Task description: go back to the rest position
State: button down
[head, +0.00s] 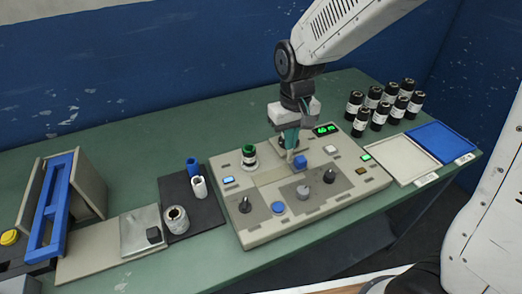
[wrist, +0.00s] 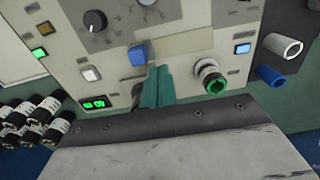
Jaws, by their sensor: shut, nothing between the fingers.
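My gripper (head: 291,150) has its teal fingers closed together, with nothing seen between them. It points down over the beige control panel (head: 225,165) on the green table. In the wrist view the closed fingers (wrist: 157,80) end beside a blue switch (wrist: 139,52). The same blue switch (head: 299,161) shows just right of the fingertips in the head view. I cannot tell whether the fingertips touch it. A green-topped knob (head: 249,155) stands to the left, and a green digital display (head: 325,129) lies behind on the right.
At left are a dark mat (head: 208,218) with small cylinders and a blue-framed device (head: 41,240). The back left of the table is clear.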

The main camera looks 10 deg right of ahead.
jog(key=shift+s, duration=0.1)
jog(key=s+d+r+m, duration=0.1)
jog(key=s+d+r, duration=0.3)
jog(key=s, duration=0.3)
jog(key=s+d+r+m+t, duration=0.1)
jog(key=s+d+r, duration=0.3)
jog(key=s, duration=0.3)
jog(key=s+d+r+m, duration=0.1)
jog(key=s+d+r, duration=0.3)
jog(key=s, duration=0.4)
jog(key=shift+r, duration=0.75)
jog(key=c, duration=2.1)
grip_release()
jog(key=shift+c, duration=0.2)
